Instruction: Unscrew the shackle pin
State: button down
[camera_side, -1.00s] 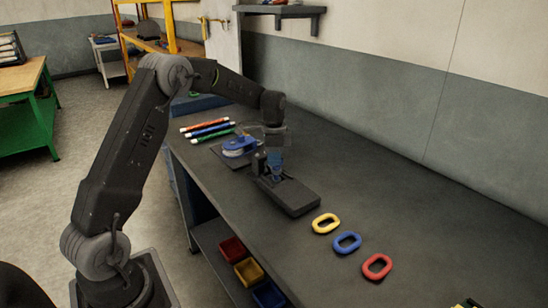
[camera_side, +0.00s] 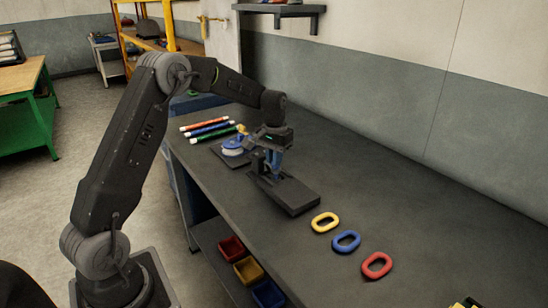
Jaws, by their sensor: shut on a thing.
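My gripper (camera_side: 271,158) points down over the dark block (camera_side: 296,197) on the bench. It is shut on a small blue piece, seemingly the shackle or its pin (camera_side: 276,160), near the block's far left end. The fingers cover much of this piece, so I cannot tell how far the pin is threaded.
The dark bench (camera_side: 400,200) carries a blue-and-white item (camera_side: 233,147) on a dark plate left of my gripper. Striped rods (camera_side: 208,129) lie behind it. A yellow link (camera_side: 325,222), a blue link (camera_side: 347,241) and a red link (camera_side: 377,265) lie at front right.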

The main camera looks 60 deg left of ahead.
jog(key=n, duration=0.4)
jog(key=shift+d+f+n, duration=0.15)
jog(key=shift+f+n, duration=0.05)
jog(key=shift+n, duration=0.1)
jog(key=n, duration=0.4)
jog(key=shift+w+d+n, duration=0.1)
jog(key=shift+w+n, duration=0.05)
jog(key=shift+n, duration=0.15)
jog(key=n, duration=0.3)
jog(key=shift+w+n, duration=0.1)
jog(key=shift+n, duration=0.2)
jog(key=n, duration=0.4)
jog(key=shift+w+n, duration=0.15)
jog(key=shift+n, duration=0.15)
jog(key=n, duration=0.4)
jog(key=shift+w+f+n, duration=0.1)
jog(key=shift+n, duration=0.2)
jog(key=n, duration=0.4)
jog(key=shift+w+a, duration=0.1)
jog(key=shift+a, duration=0.1)
jog(key=n, duration=0.4)
jog(key=shift+a+n, duration=0.15)
jog(key=shift+n, duration=0.25)
jog(key=shift+a+n, duration=0.1)
jog(key=shift+n, duration=1.8)
